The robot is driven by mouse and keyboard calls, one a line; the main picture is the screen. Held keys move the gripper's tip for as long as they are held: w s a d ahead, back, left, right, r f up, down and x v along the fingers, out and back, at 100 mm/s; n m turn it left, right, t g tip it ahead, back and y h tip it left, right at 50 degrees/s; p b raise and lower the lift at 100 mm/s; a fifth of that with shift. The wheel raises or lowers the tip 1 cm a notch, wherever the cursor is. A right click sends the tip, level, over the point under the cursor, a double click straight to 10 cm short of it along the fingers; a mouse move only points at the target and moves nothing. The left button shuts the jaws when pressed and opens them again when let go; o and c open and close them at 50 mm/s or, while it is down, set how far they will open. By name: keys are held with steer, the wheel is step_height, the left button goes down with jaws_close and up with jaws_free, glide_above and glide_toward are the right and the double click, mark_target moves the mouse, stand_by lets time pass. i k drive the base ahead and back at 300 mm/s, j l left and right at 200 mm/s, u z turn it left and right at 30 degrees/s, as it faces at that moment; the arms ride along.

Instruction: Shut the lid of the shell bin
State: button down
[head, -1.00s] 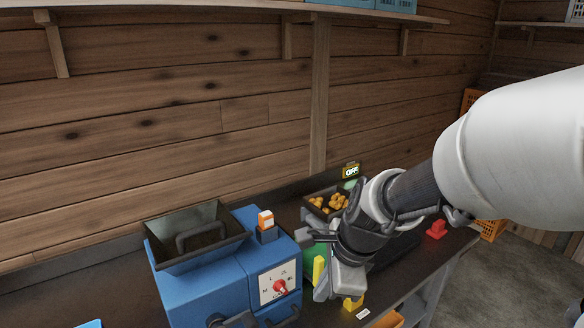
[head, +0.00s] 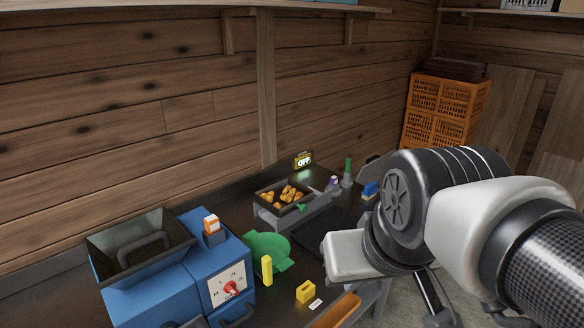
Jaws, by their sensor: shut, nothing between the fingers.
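I cannot make out a shell bin or its lid in the head view. The pale end block of my gripper (head: 352,256) is over the right part of the dark bench, in front of my dark wrist joint. Its fingers are not clearly visible, and I see nothing held at it. The arm covers the right end of the bench and the floor behind it.
A blue machine (head: 180,268) with a hopper stands at left. Beside it are a green piece (head: 268,251), a yellow block (head: 306,291) and a tray of chestnuts (head: 263,207). An OFF sign (head: 303,161) is behind. Orange crates (head: 440,108) stand at back right.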

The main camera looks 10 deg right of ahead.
mark_target(372, 172)
steer(key=l, duration=0.4)
steer(key=i+l+z, duration=0.15)
steer(key=l, duration=0.25)
steer(key=i+l, duration=0.1)
steer(key=l, duration=0.3)
steer(key=i+l+z, duration=0.1)
steer(key=l, duration=0.3)
steer(key=i+l, duration=0.1)
steer(key=l, duration=0.3)
steer(key=z, duration=0.05)
